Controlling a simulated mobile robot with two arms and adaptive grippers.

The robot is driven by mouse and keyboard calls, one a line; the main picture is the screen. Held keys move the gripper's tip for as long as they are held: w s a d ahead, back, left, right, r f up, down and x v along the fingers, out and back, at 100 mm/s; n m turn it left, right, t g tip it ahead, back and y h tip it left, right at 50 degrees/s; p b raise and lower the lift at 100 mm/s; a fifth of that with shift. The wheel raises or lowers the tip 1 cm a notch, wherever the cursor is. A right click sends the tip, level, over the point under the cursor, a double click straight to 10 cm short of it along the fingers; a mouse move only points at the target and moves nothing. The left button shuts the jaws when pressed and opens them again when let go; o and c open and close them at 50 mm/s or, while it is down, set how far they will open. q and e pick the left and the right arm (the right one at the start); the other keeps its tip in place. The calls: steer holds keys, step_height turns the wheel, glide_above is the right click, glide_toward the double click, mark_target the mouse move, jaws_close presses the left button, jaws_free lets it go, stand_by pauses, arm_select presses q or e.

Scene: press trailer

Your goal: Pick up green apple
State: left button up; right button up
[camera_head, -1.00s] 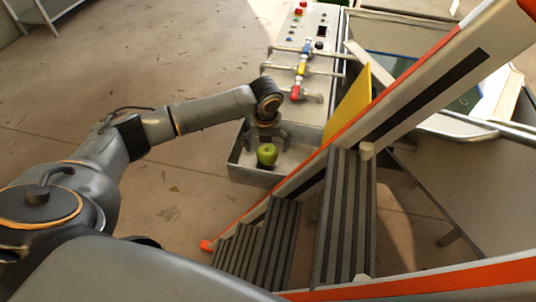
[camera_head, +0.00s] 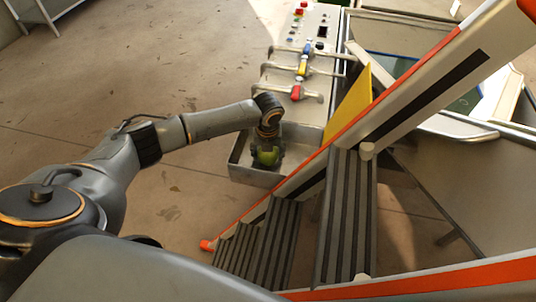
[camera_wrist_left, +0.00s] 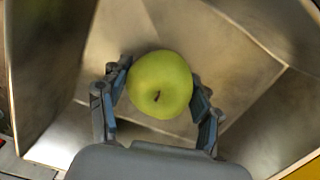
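The green apple (camera_head: 267,158) sits in a grey metal tray (camera_head: 238,171) below the control panel. In the left wrist view the apple (camera_wrist_left: 160,85) lies between the two fingers of my left gripper (camera_wrist_left: 158,100). The fingers are spread on either side of it, and small gaps seem to show beside the apple. In the head view my left gripper (camera_head: 266,150) reaches down into the tray from above and partly covers the apple. My right gripper is in neither view.
A control panel (camera_head: 322,18) with red, blue and yellow valves stands behind the tray. Ribbed steps (camera_head: 345,215) and a white and orange rail (camera_head: 420,95) stand close to the tray's right. A yellow plate (camera_head: 347,103) rises there too. The floor (camera_head: 160,70) at left is open.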

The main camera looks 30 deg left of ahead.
arm_select(q)
steer(key=shift+c, duration=1.3)
step_height(320, 180, up, 10)
steer(key=shift+r, duration=0.1)
steer(key=shift+w+d, duration=0.1)
